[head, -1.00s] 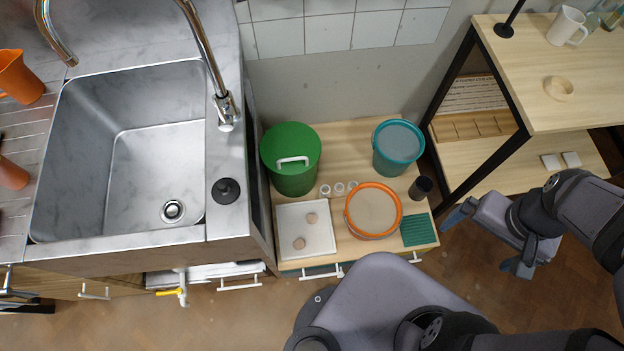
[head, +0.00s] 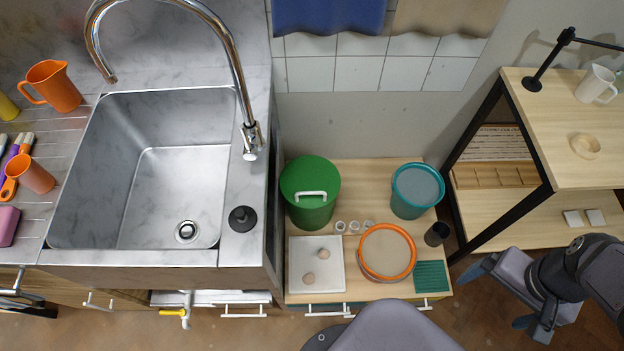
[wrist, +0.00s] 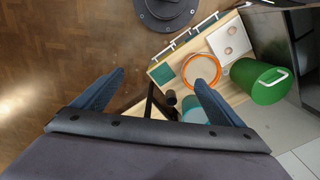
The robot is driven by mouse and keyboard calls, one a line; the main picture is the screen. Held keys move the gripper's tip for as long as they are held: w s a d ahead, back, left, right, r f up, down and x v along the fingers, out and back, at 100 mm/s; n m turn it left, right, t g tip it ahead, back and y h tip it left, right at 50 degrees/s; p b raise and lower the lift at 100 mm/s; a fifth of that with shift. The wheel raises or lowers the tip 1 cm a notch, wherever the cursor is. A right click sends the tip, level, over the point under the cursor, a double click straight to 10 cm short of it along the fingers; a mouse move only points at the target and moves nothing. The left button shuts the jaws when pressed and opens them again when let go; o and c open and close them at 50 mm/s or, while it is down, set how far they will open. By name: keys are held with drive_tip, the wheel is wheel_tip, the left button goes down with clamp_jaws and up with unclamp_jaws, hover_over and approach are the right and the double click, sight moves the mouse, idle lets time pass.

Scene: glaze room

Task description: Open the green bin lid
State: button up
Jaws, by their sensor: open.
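The green bin (head: 311,207) stands on the low wooden cabinet top, at its back left beside the sink unit. Its green lid (head: 309,177) is on and has a white handle (head: 310,194) across it. In the wrist view the bin (wrist: 256,82) lies to the right, beyond my right finger, with its white handle (wrist: 275,78) in sight. My gripper (head: 508,291) is open and empty, out over the floor to the right of the cabinet and well apart from the bin. In the wrist view its fingers (wrist: 154,92) are spread wide.
A teal bucket (head: 416,190), an orange-rimmed bucket (head: 387,252), a dark cup (head: 437,233), several small white rings and a white tray (head: 341,278) share the cabinet top. The sink (head: 150,170) borders it left; a black-framed shelf (head: 545,130) stands right.

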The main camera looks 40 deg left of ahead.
drive_tip(key=shift+a+f, duration=0.1)
drive_tip(key=shift+f, duration=0.1)
drive_tip(key=c, duration=0.5)
drive_tip(key=f+b, duration=0.1)
drive_tip(key=a+f+b, duration=0.1)
drive_tip(key=shift+w+a+f+b, duration=0.15)
drive_tip(key=shift+w+a+b, duration=0.1)
drive_tip(key=shift+a+b, duration=0.1)
drive_tip(key=c, duration=1)
drive_tip(key=m+g+y+b, duration=0.1)
drive_tip(key=g+y+b, duration=0.95)
drive_tip(key=b, duration=2.45)
approach(310, 193)
drive_tip(key=s+f+t+y, duration=0.2)
drive_tip(key=s+t+y, duration=0.2)
drive_tip(key=shift+h, duration=0.25)
drive_tip(key=shift+w+b+x, duration=0.2)
drive_tip(key=shift+b+x, duration=0.15)
drive_tip(key=shift+x, duration=3.45)
drive_tip(key=shift+a+r, duration=0.15)
drive_tip(key=shift+r, duration=0.05)
clamp_jaws()
